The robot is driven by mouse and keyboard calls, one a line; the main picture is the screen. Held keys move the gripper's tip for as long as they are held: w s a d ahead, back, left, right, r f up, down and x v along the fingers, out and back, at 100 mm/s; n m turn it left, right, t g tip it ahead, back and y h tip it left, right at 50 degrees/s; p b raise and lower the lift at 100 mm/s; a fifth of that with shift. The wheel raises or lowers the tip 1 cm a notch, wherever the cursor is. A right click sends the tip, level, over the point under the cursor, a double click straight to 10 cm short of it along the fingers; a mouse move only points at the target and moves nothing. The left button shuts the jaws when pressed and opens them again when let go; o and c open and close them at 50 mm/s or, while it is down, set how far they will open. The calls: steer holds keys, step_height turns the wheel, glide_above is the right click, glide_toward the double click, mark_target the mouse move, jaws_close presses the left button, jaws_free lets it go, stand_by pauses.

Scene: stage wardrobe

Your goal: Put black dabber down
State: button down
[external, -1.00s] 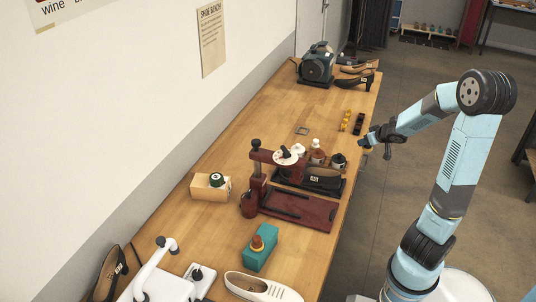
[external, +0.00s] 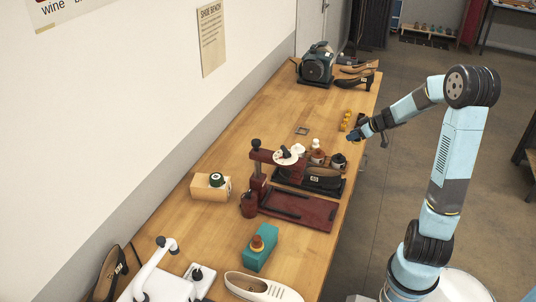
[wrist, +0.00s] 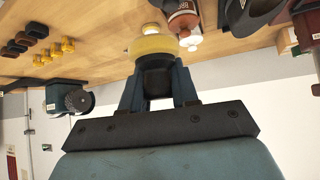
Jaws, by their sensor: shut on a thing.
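My gripper (external: 354,136) hangs over the right edge of the bench, just beyond the small bottles. In the wrist view, my gripper (wrist: 157,85) is shut on the black dabber (wrist: 155,77), a dark piece between the fingers. The fingers hide part of the dabber. I cannot tell whether the pad touches the bench. The dabber is too small to make out in the external view.
A brown bottle (external: 317,157) and a black pot (external: 338,161) stand near my gripper, beside the red shoe press (external: 300,208). Yellow pieces (external: 345,121) and dark pieces (wrist: 32,36) lie in rows close by. Bare bench (external: 285,112) lies left of these rows.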

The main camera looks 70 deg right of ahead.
steer(key=shift+w+a+f+n+t+y, duration=0.15)
steer(key=shift+w+a+f+n+y, duration=0.2)
steer(key=shift+n+y, duration=0.4)
steer(key=shift+w+a+f+n+t+y, duration=0.2)
steer(key=shift+a+f+n+y, duration=0.25)
steer(key=shift+n, duration=0.5)
glide_above(327, 151)
steer(key=f, duration=0.9)
steer(key=shift+s+a+f, duration=0.15)
steer(key=shift+s, duration=0.05)
steer(key=shift+w+f, duration=0.15)
steer(key=shift+f, duration=1.6)
steer(key=shift+f, duration=0.1)
steer(key=c, duration=0.8)
jaws_free()
steer(key=shift+c, duration=0.2)
